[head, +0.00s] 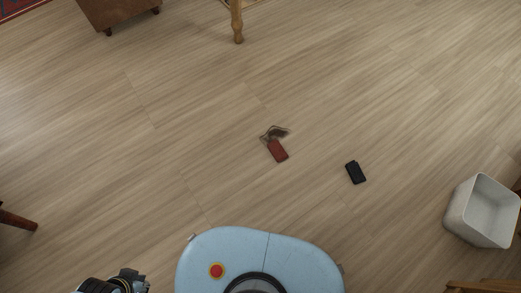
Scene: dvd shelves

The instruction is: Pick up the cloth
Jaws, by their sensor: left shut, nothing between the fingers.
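A small, thin, dark brown-grey patch (279,132) with an uneven outline lies on the floor in the middle of the head view. It may be the cloth, but it is too small to tell for sure. A flat red oblong thing (278,151) lies against its lower edge; I cannot tell whether the two overlap. My left gripper (134,278) is at the bottom left edge, partly cut off, shut and empty, well apart from both. My right gripper is not in view.
A black oblong thing (356,172) lies to the right of the red one. A white open bin (462,217) stands at the right edge. A brown piece of furniture (115,12) and a wooden leg (237,22) are at the top. The wooden floor between is mostly clear.

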